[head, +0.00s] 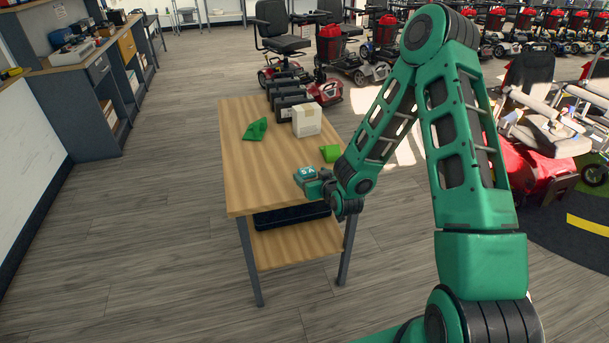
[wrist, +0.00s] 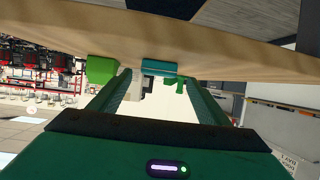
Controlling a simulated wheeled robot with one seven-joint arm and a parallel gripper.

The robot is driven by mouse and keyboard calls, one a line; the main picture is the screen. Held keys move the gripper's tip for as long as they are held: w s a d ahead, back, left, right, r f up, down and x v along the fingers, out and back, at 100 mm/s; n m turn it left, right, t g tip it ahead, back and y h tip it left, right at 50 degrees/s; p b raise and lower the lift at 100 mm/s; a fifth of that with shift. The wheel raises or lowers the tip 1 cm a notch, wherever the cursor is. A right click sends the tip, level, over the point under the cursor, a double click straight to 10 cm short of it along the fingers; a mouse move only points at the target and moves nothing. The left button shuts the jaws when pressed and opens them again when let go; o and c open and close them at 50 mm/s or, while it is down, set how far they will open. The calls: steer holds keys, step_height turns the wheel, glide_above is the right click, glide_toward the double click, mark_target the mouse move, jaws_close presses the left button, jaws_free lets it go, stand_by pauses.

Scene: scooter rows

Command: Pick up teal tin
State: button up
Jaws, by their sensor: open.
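The teal tin (head: 305,172) is a small, low block near the front right part of the wooden table top. In the wrist view, which is upside down, the tin (wrist: 160,67) shows ahead, in line with the gap between the fingers. My gripper (wrist: 157,77) is open, low at the table's near edge and pointing across the top; its fingers stand apart with nothing held. In the head view my gripper (head: 317,186) is close to the tin and partly merges with it. I cannot tell whether the fingertips reach past the tin's near face.
A bright green block (head: 330,153) lies beside the tin to the right. A pale box (head: 307,121) and a folded green object (head: 255,129) are farther back on the table (head: 240,183). Dark items (head: 288,96) stand behind the box. The table's left front is clear.

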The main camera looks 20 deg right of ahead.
mark_target(309, 172)
steer(key=shift+x, duration=2.05)
steer(key=shift+d+f, duration=0.1)
steer(key=shift+d, duration=0.05)
steer(key=shift+s, duration=0.1)
steer(key=c, duration=1.1)
steer(key=shift+c, duration=0.2)
